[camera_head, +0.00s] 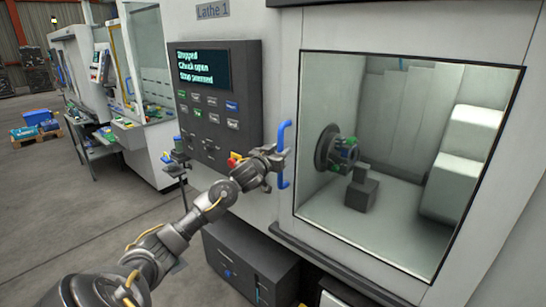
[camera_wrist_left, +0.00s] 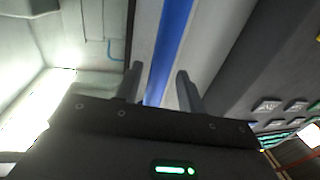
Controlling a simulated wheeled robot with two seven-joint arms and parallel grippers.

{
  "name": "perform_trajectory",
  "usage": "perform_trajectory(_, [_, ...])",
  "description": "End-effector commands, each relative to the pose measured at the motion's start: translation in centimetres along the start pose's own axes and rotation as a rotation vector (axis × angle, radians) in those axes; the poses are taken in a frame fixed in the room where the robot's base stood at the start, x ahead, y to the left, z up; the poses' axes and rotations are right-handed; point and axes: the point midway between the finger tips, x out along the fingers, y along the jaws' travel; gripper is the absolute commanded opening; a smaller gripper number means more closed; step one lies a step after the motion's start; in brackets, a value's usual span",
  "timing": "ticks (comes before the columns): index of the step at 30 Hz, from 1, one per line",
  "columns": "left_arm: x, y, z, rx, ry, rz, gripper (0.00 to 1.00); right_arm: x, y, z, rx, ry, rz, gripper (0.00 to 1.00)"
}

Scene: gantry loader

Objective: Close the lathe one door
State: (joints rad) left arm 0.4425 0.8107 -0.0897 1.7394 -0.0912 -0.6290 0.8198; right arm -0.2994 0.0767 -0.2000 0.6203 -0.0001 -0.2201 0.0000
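The lathe one stands under a "Lathe 1" sign (camera_head: 213,10). A blue vertical door handle (camera_head: 283,135) is on the white panel left of its large window-like opening (camera_head: 405,225). The chuck inside shows clearly; I cannot tell whether glass covers the opening. My left gripper (camera_head: 277,160) is at the middle of the handle. In the left wrist view its two fingers (camera_wrist_left: 159,85) are apart, with the blue handle (camera_wrist_left: 172,40) running between them in the picture. I cannot see whether they touch it. My right gripper is not in view.
A control panel (camera_head: 217,105) reads "Stopped", "Chuck open" and "Stop pressed", with a red stop button (camera_head: 235,160) close to my left wrist. A dark cabinet (camera_head: 250,262) stands low in front. Another machine (camera_head: 150,140) is at the left.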

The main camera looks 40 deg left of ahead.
Motion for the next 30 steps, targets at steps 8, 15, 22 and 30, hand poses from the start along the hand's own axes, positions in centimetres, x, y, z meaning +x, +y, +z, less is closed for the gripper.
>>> perform_trajectory(8, [-5.3,-0.1,0.5,0.004,-0.001,0.000,0.39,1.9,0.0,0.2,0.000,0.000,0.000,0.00])
perform_trajectory(15, [-9.0,-0.2,0.3,0.002,-0.001,-0.001,0.39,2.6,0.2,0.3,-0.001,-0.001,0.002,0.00])
perform_trajectory(22, [-10.1,-0.2,0.2,0.001,-0.001,-0.002,0.39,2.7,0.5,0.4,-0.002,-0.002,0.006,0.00])
perform_trajectory(30, [-10.1,-0.2,0.1,0.001,-0.001,-0.002,0.39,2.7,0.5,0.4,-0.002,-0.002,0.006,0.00])
